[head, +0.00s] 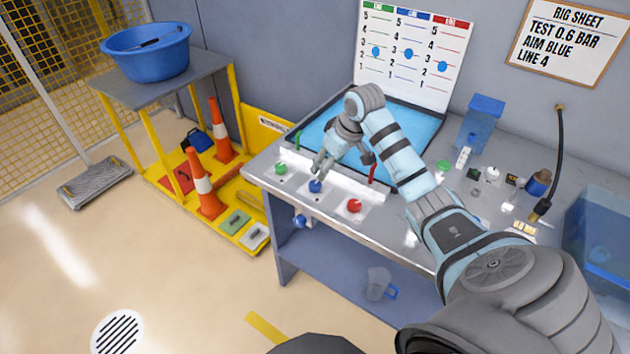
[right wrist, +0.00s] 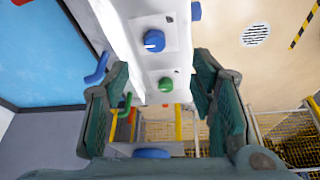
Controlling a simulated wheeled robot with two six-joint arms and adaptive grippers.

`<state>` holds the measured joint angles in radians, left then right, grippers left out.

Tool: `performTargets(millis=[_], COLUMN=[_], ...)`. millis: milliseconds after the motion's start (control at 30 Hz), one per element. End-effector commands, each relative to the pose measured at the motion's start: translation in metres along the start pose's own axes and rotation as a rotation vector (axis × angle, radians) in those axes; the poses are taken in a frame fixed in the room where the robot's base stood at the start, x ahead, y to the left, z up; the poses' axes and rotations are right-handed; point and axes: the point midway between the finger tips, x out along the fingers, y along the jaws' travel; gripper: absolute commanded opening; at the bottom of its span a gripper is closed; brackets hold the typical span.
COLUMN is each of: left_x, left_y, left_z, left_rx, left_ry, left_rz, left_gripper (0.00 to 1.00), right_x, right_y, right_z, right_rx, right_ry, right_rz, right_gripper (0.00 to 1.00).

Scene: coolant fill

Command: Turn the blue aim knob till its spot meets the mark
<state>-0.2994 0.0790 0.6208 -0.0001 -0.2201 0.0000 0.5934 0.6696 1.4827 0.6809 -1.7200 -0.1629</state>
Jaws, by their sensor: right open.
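The blue aim knob (head: 315,186) is on the white strip at the bench's front edge, between the green and red knobs. It also shows at the top of the right wrist view (right wrist: 154,40), with a pale line on its face. My right gripper (head: 322,163) is open and empty, just above and behind the blue knob, apart from it as far as I can see. Its fingers (right wrist: 160,66) spread wide in the right wrist view. On the white board (head: 388,84), the blue column's spot (head: 408,53) sits near line 3. The rig sheet (head: 569,38) reads "AIM BLUE LINE 4".
The green knob (head: 281,168) and red knob (head: 354,206) stand close on either side. A blue-floored tray (head: 398,133) lies behind the strip. Small parts and a blue container (head: 481,122) are on the bench's right. A jug (head: 378,284) stands on the lower shelf.

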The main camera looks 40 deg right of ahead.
Motion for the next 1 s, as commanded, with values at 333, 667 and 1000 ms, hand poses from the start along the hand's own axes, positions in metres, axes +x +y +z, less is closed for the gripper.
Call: performTargets(millis=[333, 667, 1000], left_x=[0.008, 0.029, 0.029], left_y=[0.001, 0.002, 0.002], left_z=[0.002, 0.004, 0.004], left_rx=[0.0, 0.0, 0.0], left_ry=[-0.002, -0.002, -0.002], left_rz=[0.0, 0.0, -0.001], left_gripper=[0.4, 0.4, 0.4], right_x=[0.045, 0.124, 0.131], right_y=[0.009, 0.009, 0.009], right_z=[-0.012, -0.013, -0.014], right_rx=[0.025, 0.024, 0.021], right_ry=[0.014, 0.017, 0.016], right_rz=[-0.02, -0.015, -0.013], right_gripper=[0.51, 0.51, 0.51])
